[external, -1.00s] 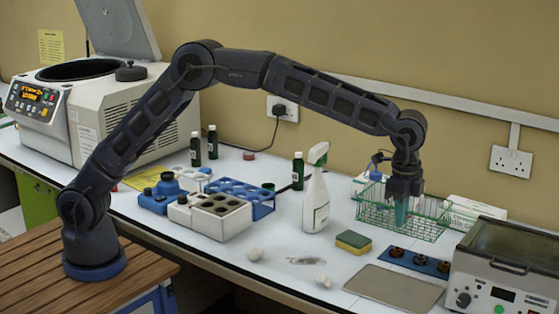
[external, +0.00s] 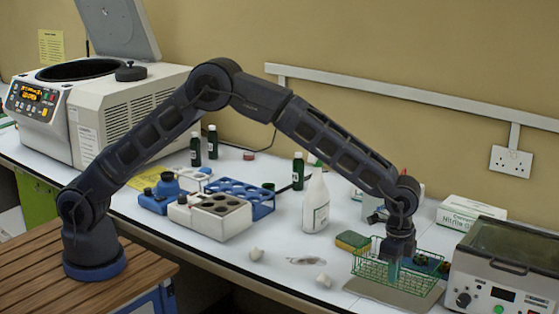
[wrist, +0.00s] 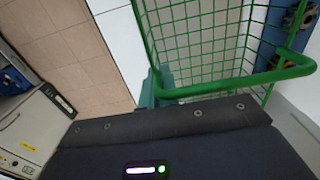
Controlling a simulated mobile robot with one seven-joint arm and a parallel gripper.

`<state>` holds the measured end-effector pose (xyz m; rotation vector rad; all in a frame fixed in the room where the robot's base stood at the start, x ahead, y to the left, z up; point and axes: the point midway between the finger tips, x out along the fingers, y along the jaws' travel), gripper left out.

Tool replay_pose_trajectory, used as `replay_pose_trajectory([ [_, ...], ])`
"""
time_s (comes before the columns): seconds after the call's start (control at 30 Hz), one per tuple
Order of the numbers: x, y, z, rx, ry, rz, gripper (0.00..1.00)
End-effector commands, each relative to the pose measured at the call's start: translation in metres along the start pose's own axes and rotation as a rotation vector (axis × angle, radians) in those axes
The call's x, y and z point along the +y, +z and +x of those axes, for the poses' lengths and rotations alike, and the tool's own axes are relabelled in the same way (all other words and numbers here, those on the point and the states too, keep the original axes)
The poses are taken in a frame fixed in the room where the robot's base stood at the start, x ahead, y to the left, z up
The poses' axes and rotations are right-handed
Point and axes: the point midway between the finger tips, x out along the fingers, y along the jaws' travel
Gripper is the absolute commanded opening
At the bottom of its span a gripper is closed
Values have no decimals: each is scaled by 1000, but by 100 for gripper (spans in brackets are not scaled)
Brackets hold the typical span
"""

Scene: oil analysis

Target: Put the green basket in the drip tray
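The green basket (external: 372,270) is a wire basket, and its rim also shows in the wrist view (wrist: 225,90). My gripper (external: 393,270) is shut on the basket's rim; its teal fingers (wrist: 155,88) are at the rim in the wrist view. The grey, flat drip tray (external: 400,301) lies near the bench's front edge. The basket is over the tray and hides much of it. I cannot tell whether the basket touches the tray or hangs just above it.
A yellow-green sponge (external: 352,241) lies just behind and left of the basket. A blue strip with brown knobs (wrist: 290,25) is beside it, partly hidden. A lidded machine (external: 505,275) stands close on the right. A white spray bottle (external: 315,205) stands to the left.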

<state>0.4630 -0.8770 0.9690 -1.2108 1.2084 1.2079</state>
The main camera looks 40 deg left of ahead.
Motion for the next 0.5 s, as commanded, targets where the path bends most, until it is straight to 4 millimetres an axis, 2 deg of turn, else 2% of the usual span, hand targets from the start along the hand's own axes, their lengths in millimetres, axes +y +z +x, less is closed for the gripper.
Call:
replay_pose_trajectory([
  [0.3, 1, 0, 38, -1, 0, 1, 0],
  [0.5, 1, 0, 39, 0, 0, 1, 0],
])
